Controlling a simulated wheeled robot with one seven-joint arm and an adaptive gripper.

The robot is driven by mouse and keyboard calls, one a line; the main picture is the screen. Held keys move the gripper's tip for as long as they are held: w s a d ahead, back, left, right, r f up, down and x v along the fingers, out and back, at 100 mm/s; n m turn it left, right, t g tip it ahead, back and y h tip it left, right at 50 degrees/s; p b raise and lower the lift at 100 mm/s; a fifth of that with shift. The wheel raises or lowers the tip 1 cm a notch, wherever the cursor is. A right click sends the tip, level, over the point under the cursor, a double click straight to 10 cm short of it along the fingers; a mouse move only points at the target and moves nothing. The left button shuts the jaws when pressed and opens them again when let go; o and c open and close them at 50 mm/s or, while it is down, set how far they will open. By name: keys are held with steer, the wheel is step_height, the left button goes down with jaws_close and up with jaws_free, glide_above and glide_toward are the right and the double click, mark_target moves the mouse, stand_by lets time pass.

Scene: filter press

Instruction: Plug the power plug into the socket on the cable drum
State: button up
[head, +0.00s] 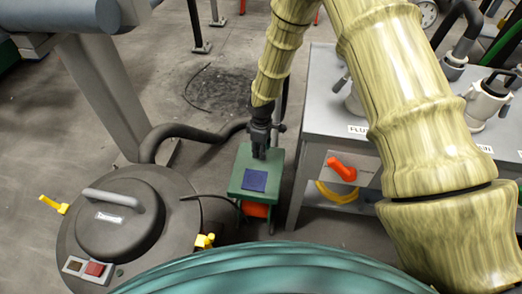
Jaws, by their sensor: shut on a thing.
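My gripper (259,153) is dark, points down and hangs over the back part of a green stand or housing. It is shut on the power plug, which is too small and dark to make out between the fingers. The green top (240,186) carries a dark blue square (255,180), just in front of the fingertips in the picture. Below the top shows the orange cable drum (256,210). I cannot tell whether the blue square is a socket cover, nor whether the plug touches anything. No socket opening is visible.
A round grey vacuum-like machine (145,245) stands at left, with a thick dark hose (190,131). A thin black cable (212,197) runs towards the green stand.

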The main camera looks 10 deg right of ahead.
step_height(320, 180, up, 9)
steer(key=shift+f+p, duration=0.15)
steer(key=shift+p, duration=0.65)
steer(key=s+a+r+m, duration=0.3)
steer(key=r+m, duration=0.2)
steer(key=r, duration=0.2)
steer(key=s+a+r+m, duration=0.3)
steer(key=a+r+m, duration=0.1)
steer(key=r+m, duration=0.2)
steer(key=shift+s+a+r+m, duration=0.15)
steer(key=shift+r+m, duration=0.15)
steer(key=shift+r, duration=0.6)
